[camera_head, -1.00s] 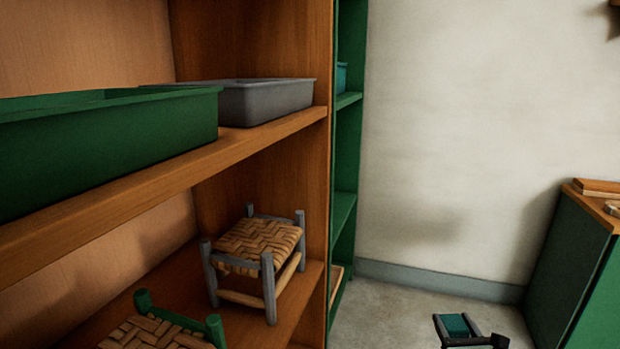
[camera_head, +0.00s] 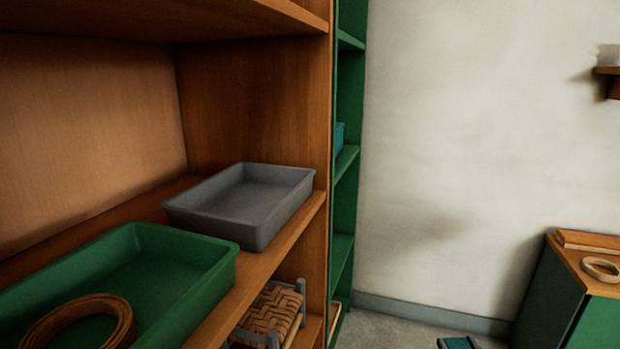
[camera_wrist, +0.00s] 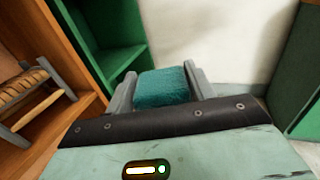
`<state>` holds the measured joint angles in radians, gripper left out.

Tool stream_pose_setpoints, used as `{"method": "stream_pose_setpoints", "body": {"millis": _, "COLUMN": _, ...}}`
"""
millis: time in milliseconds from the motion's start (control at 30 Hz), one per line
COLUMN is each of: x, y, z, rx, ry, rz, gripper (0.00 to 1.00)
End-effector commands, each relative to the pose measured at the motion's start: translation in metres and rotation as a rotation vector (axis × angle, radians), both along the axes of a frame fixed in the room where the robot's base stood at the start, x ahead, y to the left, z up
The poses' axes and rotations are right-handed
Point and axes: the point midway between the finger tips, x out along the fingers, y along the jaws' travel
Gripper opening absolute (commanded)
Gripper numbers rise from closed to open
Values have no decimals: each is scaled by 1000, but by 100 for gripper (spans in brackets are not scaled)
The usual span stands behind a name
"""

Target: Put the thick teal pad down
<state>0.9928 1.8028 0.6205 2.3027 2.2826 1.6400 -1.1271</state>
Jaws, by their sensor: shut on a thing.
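The thick teal pad (camera_wrist: 162,87) is between the two grey fingers of my gripper (camera_wrist: 160,84) in the wrist view. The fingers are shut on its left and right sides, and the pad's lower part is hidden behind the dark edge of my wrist. In the head view, the teal pad (camera_head: 458,342) and my gripper (camera_head: 457,344) show only in part at the bottom edge. The pad is held in front of the shelves, over the floor side.
A green tray (camera_head: 215,262) with a brown ring (camera_head: 122,312) and an empty grey tray (camera_head: 262,235) stand on the wooden shelf. A woven stool (camera_head: 272,312) is below. A green shelf unit (camera_head: 345,200) stands behind. A green cabinet (camera_head: 570,310) is at right.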

Motion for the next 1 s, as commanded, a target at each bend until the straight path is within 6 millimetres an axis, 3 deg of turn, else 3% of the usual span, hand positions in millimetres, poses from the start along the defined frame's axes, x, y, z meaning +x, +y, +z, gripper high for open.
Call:
{"method": "stream_pose_setpoints", "body": {"millis": 33, "x": -3, "y": 0, "z": 25, "rx": 1, "ry": 1, "rz": 0, "gripper": 33}}
{"method": "stream_pose_setpoints", "body": {"millis": 600, "x": -34, "y": 0, "z": 143, "rx": 6, "ry": 1, "rz": -1, "gripper": 33}}
{"method": "stream_pose_setpoints", "body": {"millis": 800, "x": -40, "y": 0, "z": 159, "rx": 7, "ry": 2, "rz": 0, "gripper": 33}}
{"method": "stream_pose_setpoints", "body": {"millis": 1000, "x": -42, "y": 0, "z": 161, "rx": 8, "ry": 2, "rz": -1, "gripper": 33}}
